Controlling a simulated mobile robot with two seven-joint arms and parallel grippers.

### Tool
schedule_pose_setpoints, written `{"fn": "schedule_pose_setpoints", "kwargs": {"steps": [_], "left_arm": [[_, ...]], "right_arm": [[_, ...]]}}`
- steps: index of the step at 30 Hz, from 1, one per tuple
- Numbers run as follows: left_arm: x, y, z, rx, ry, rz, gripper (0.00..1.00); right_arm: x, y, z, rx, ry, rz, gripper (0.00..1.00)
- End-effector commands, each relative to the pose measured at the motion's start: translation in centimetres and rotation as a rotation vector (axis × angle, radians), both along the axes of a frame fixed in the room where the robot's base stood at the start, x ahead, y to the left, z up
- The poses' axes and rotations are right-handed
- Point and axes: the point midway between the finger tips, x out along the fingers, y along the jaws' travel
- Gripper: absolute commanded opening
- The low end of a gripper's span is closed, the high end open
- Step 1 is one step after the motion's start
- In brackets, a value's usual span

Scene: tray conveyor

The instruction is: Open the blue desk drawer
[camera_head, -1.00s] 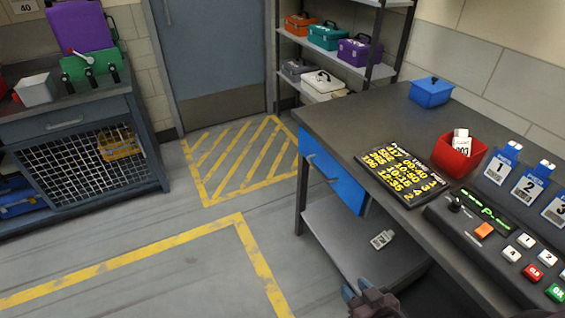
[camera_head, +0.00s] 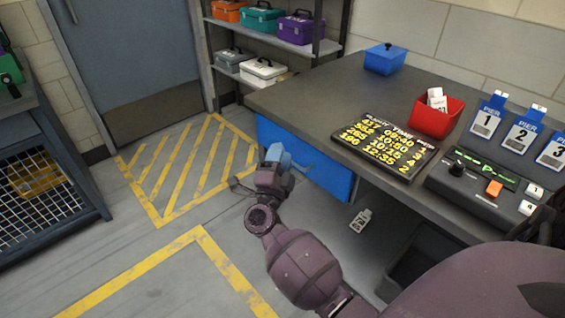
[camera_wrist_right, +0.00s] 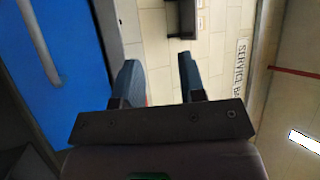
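The blue desk drawer (camera_head: 330,178) sits under the grey desk top, its front looking flush with the desk. In the right wrist view the blue drawer front (camera_wrist_right: 75,65) fills the left side, with its grey bar handle (camera_wrist_right: 38,40) near the upper left corner. My right gripper (camera_head: 276,155) is just in front of the drawer's left part in the head view and hides some of it. In the wrist view its two fingers (camera_wrist_right: 160,78) are apart with nothing between them. The handle lies to the left of the fingers, outside them. My left gripper is not in view.
On the desk (camera_head: 320,95) are a flight board (camera_head: 385,145), a red bin (camera_head: 436,118), a blue box (camera_head: 385,58) and a control panel (camera_head: 480,185). A shelf rack (camera_head: 270,35) stands behind. The striped floor (camera_head: 190,165) left of the desk is clear.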

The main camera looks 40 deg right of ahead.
Motion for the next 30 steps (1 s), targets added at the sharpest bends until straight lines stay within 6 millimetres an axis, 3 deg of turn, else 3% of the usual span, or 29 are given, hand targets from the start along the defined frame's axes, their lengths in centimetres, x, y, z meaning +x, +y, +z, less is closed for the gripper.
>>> {"fn": "schedule_pose_setpoints", "kwargs": {"steps": [1, 6, 12, 21, 30], "left_arm": [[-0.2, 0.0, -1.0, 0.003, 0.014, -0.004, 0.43], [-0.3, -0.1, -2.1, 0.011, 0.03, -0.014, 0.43], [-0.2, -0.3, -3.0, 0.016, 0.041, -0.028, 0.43], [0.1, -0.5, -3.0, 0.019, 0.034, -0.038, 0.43], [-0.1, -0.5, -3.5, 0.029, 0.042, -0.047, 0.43]], "right_arm": [[1.0, -0.2, -1.6, 0.069, -0.017, -0.05, 0.37], [3.3, -0.7, -4.2, 0.311, -0.079, -0.233, 0.37], [5.3, 0.5, -7.4, 0.56, -0.085, -0.416, 0.37], [6.3, 1.5, -8.7, 0.701, -0.069, -0.517, 0.37], [6.5, -2.4, -9.7, 0.696, -0.067, -0.519, 0.37]]}}
